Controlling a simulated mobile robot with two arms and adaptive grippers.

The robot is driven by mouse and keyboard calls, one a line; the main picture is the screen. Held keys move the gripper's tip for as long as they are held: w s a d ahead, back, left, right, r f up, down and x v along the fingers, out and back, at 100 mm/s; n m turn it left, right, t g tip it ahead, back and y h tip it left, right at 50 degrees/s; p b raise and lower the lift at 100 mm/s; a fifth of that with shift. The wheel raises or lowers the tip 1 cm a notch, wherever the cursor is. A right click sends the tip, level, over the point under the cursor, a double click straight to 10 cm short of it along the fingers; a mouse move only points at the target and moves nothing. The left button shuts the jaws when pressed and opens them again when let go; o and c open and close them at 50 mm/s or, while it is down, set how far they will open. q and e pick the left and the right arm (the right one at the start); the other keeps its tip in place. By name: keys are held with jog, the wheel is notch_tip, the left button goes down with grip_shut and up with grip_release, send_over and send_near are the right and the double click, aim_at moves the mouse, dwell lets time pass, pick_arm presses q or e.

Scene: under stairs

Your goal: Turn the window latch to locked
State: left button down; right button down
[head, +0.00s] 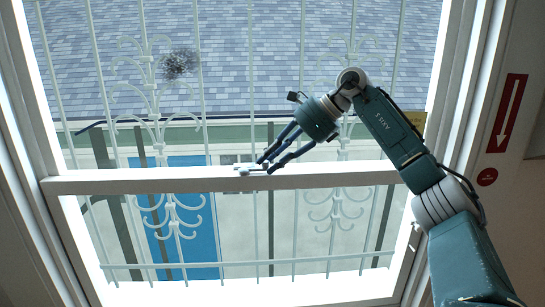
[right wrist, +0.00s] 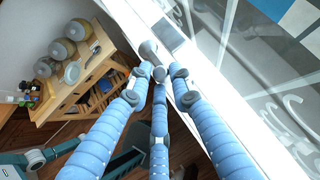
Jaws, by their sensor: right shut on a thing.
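The window latch (head: 247,169) is a small pale piece on the top of the white middle rail (head: 120,184) of the window in the head view. My right gripper (head: 262,166) reaches in from the right, its blue fingers at the latch. It is shut on the latch. In the right wrist view the latch (right wrist: 149,47) shows as a pale rounded end just beyond the fingertips of the gripper (right wrist: 161,73). The fingers hide part of the latch, and I cannot tell its exact angle. My left gripper is in neither view.
White security bars (head: 252,100) with scrolls stand behind the glass. A red arrow sign (head: 507,112) is on the wall at right. In the right wrist view a wooden shelf unit (right wrist: 95,65) with several rounded containers stands at left. The rail left of the latch is clear.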

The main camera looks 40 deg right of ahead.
jog(key=shift+w+r, duration=0.15)
jog(key=shift+r, duration=0.2)
jog(key=c, duration=1.7)
grip_release()
jog(key=shift+o, duration=0.2)
jog(key=shift+w+f, duration=0.2)
jog(key=shift+f, duration=0.05)
jog(key=shift+s, duration=0.1)
